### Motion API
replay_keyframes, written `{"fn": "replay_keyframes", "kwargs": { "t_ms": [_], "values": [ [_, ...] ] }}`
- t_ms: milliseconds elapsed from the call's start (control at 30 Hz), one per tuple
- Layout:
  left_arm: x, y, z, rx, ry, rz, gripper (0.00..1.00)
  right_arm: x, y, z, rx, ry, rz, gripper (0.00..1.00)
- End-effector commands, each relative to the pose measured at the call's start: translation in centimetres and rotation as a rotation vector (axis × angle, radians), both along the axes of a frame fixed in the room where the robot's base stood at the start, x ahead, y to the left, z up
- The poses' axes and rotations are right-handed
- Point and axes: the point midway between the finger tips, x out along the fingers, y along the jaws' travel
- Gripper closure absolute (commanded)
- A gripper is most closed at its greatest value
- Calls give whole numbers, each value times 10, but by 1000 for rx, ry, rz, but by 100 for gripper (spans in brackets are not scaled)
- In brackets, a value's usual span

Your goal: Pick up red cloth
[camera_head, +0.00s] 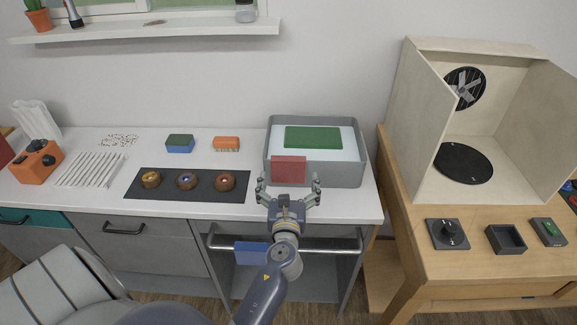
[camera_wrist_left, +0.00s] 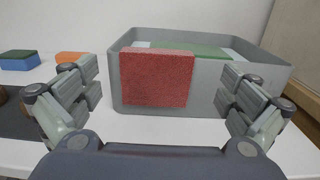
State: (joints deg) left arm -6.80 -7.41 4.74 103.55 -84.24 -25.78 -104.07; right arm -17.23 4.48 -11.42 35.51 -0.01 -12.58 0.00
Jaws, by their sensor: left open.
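The red cloth (camera_head: 289,169) hangs over the front wall of a grey bin (camera_head: 342,174). In the left wrist view the red cloth (camera_wrist_left: 156,78) shows as a flat, rough-textured rectangle against the bin's front, between my fingers and ahead of them. My left gripper (camera_head: 289,186) is open and empty, just in front of the cloth. It also shows in the left wrist view (camera_wrist_left: 160,105), with a finger on each side and the cloth apart from both. My right gripper is not in view.
A green cloth (camera_head: 312,137) lies inside the bin. A blue cloth (camera_head: 251,253) hangs on the rail below the counter (camera_head: 330,203). Sponges (camera_head: 180,143) and a dark mat (camera_head: 150,196) with three round pieces are to the left. A wooden table with a beige booth (camera_head: 420,110) stands right.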

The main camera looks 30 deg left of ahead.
Motion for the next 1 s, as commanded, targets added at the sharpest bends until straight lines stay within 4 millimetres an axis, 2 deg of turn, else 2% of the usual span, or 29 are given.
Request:
{"fn": "replay_keyframes", "kwargs": {
  "t_ms": [267,400,700,867,900,1000],
  "values": [
    [27,22,8,-1,-1,2,0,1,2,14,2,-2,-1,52],
    [40,29,5,-1,-1,1,0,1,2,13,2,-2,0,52],
    [43,32,3,-2,0,1,0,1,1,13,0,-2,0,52],
    [43,31,3,-2,0,1,36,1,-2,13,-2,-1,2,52],
    [43,31,3,-2,0,1,41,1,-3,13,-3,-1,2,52],
    [43,31,3,-3,1,1,41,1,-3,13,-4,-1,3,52]
  ]
}}
